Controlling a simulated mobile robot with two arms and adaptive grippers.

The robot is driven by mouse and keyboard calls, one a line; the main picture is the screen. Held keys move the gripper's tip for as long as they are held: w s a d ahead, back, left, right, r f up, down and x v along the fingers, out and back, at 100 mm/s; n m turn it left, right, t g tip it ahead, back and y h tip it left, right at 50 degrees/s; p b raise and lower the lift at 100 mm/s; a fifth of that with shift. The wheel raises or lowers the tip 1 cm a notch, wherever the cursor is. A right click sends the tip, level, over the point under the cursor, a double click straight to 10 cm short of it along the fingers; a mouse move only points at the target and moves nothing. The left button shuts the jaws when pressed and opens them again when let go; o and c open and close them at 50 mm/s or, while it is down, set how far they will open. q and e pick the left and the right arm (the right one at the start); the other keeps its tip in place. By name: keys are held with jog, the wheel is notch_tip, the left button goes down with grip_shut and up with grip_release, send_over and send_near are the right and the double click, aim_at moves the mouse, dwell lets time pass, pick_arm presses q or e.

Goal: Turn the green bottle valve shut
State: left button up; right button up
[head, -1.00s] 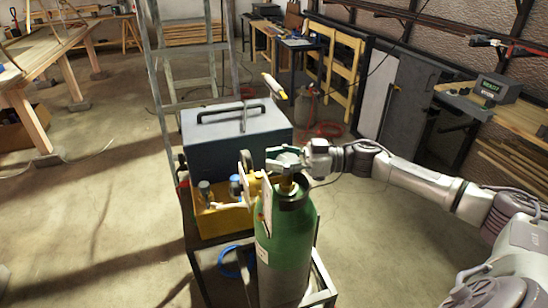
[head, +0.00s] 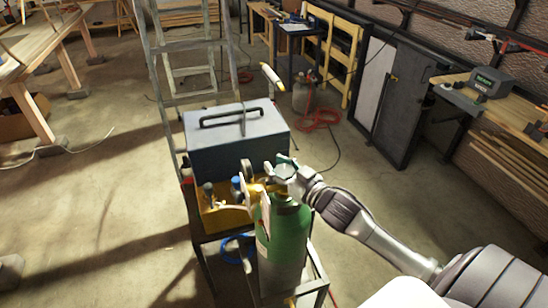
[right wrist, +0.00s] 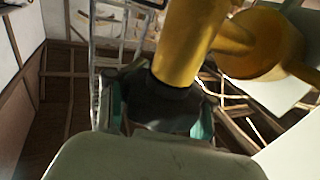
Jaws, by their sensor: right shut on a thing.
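The green bottle (head: 287,235) stands upright in the frame of a cart, with a grey lower part. My right gripper (head: 284,171) is at the bottle's top, its arm coming in from the lower right. In the right wrist view its teal fingers are on both sides of a dark valve knob (right wrist: 165,100), and the gripper is shut on it. A brass valve body (right wrist: 187,40) rises beyond the knob, with a round brass part (right wrist: 258,45) beside it. In the head view the gripper largely hides the valve. My left gripper is not in view.
A blue-grey toolbox (head: 235,138) and a yellow tray (head: 222,217) with small items are close to the bottle's left. A ladder (head: 185,60) stands behind. A wooden bench (head: 30,50) is at the left.

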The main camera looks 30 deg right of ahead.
jog(key=m+h, duration=0.1)
jog(key=h, duration=0.1)
jog(key=m+h, duration=0.2)
jog(key=h, duration=0.1)
jog(key=shift+d+f+m+h, duration=0.3)
jog(key=shift+d, duration=0.05)
jog(key=shift+s+d+m+g+h+b, duration=0.15)
jog(key=shift+m+g+h+b, duration=0.1)
jog(key=shift+m+h, duration=0.5)
jog(key=shift+w+d+m+g+h+b, duration=0.2)
jog(key=shift+m+h, duration=0.25)
jog(key=shift+h, duration=0.6)
jog(key=shift+s+h, duration=0.2)
jog(key=shift+h, duration=0.1)
